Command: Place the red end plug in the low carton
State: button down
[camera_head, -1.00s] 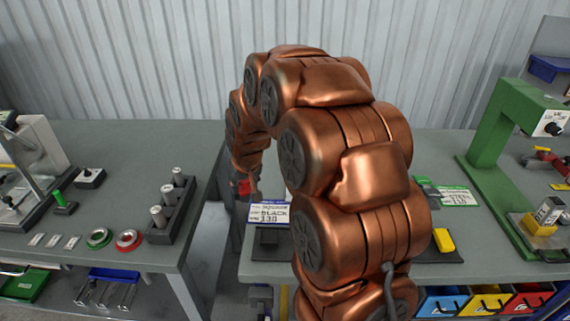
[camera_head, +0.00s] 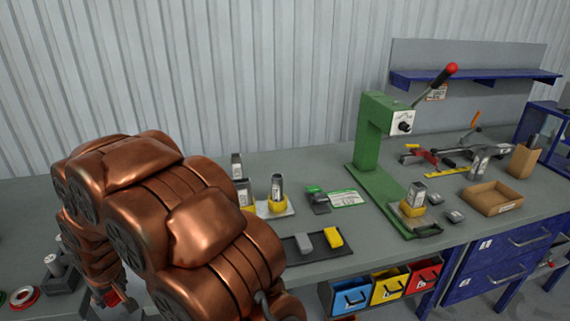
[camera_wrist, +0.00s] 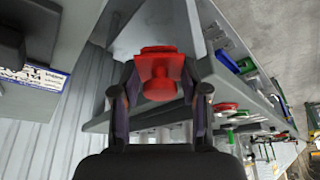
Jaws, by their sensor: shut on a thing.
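The red end plug (camera_wrist: 160,72) is between the two fingers of my gripper (camera_wrist: 159,92) in the wrist view, and the gripper is shut on it. In the head view a bit of red shows at my gripper (camera_head: 108,298), low on the left and partly hidden by my arm. The low carton (camera_head: 492,198) is an open, shallow brown cardboard box on the bench at the right. It looks empty and is far from my gripper.
A green press (camera_head: 372,150) stands between my arm and the carton. A taller brown carton (camera_head: 524,160) is behind the low one. A dark tray (camera_head: 316,248) holds grey and yellow blocks. Metal parts in yellow holders stand nearby. Coloured bins (camera_head: 390,288) hang below the bench.

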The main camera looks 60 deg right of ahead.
aim_at(490, 201)
jog(key=k, duration=1.3)
jog(key=z, duration=1.35)
